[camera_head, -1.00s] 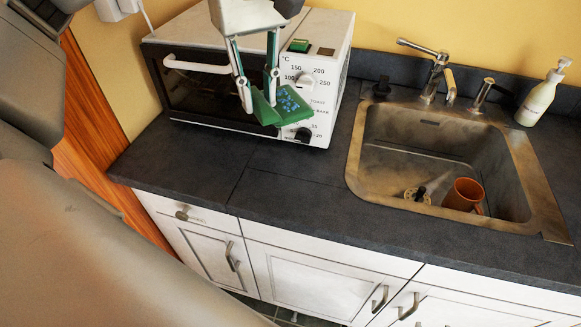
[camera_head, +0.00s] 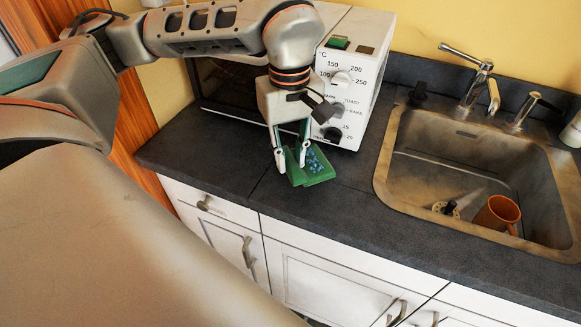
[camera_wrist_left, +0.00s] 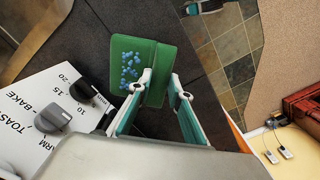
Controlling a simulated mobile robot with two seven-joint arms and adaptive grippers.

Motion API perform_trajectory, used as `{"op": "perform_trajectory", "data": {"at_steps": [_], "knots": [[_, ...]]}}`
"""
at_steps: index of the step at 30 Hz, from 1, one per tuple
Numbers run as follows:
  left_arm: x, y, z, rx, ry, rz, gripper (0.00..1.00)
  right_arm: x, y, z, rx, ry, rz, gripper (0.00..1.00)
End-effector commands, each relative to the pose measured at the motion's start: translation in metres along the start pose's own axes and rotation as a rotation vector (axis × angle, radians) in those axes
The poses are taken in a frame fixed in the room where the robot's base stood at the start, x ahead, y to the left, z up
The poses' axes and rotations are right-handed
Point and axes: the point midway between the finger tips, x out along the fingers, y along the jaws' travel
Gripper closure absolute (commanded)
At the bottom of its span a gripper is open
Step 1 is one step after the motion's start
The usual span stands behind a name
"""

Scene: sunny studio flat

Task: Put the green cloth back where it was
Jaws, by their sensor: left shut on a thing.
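The green cloth (camera_head: 312,168) has a patch of blue spots and is at the dark countertop in front of the toaster oven. My left gripper (camera_head: 291,168) points down and is shut on the cloth. In the left wrist view the cloth (camera_wrist_left: 127,60) lies between and beyond the fingertips of the left gripper (camera_wrist_left: 160,90), with the counter behind it. I cannot tell whether the cloth touches the counter. My right gripper is not in view.
The white toaster oven (camera_head: 355,75) stands behind the cloth, its knobs facing front. A steel sink (camera_head: 415,160) with an orange mug (camera_head: 495,214) is to the right. The dark counter (camera_head: 345,215) is clear between cloth and sink. A soap bottle (camera_head: 572,130) is at the right edge.

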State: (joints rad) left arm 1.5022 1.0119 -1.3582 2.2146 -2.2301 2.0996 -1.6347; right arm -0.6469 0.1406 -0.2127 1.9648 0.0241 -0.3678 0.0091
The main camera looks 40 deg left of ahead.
Motion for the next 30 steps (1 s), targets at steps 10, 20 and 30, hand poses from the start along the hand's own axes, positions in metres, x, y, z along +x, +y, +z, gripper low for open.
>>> {"op": "perform_trajectory", "data": {"at_steps": [10, 20, 30], "knots": [[0.035, -0.001, 0.0, 0.001, -0.001, -0.001, 0.99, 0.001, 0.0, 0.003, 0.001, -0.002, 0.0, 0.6], [0.039, -0.001, 0.0, 0.001, -0.001, -0.002, 0.99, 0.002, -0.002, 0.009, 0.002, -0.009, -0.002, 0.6], [0.038, 0.0, 0.0, 0.0, -0.001, -0.001, 0.65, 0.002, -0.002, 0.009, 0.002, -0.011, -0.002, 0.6]]}}
